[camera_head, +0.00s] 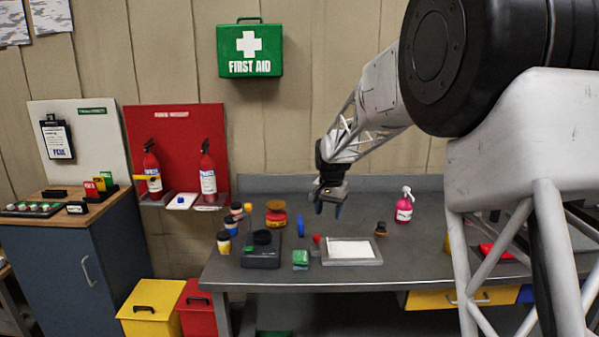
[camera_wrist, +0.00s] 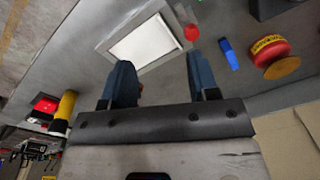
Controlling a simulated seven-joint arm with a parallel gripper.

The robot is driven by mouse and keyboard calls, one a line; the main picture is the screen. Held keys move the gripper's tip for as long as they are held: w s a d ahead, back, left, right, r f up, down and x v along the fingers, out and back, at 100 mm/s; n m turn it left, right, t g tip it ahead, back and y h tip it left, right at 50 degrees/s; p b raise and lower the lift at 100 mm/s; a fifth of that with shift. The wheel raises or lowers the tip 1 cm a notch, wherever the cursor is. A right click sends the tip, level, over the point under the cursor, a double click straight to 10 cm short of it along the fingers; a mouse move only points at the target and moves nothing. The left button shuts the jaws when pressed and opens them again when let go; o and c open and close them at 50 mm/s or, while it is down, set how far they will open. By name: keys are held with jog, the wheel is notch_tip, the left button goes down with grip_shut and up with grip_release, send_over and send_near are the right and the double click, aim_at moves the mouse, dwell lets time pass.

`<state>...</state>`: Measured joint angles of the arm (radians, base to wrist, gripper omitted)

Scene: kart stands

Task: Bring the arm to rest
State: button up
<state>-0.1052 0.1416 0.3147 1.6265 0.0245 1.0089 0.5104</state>
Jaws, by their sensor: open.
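My gripper (camera_head: 329,208) hangs over the grey workbench (camera_head: 400,268), above and behind the grey tray with a white sheet (camera_head: 351,250). In the wrist view the two blue fingers of my gripper (camera_wrist: 160,82) stand apart with nothing between them. The tray with the white sheet also shows beyond the fingers in the wrist view (camera_wrist: 140,45). My arm reaches in from the right in the head view and hides part of the bench's right side.
Fire extinguishers (camera_head: 208,175) stand further left. Bench space right of the tray looks clear.

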jog(key=s+d+r+n, duration=0.1)
jog(key=s+d+r, duration=0.15)
jog(key=s, duration=0.55)
jog(key=s+d+r+t, duration=0.1)
jog(key=s+r, duration=0.2)
jog(key=s, duration=0.5)
jog(key=s+d+r+n, duration=0.1)
jog(key=s+d+r, duration=0.15)
jog(key=s, duration=0.55)
jog(key=s+d+f+n, duration=0.1)
jog(key=s+f, duration=0.1)
jog(key=s, duration=1.2)
jog(key=s+d+f+n+t, duration=0.1)
jog(key=s+d+f, duration=0.1)
jog(key=s, duration=1.1)
jog(key=shift+s+d+n, duration=0.15)
jog(key=shift+s+n, duration=0.15)
jog(key=shift+s, duration=0.05)
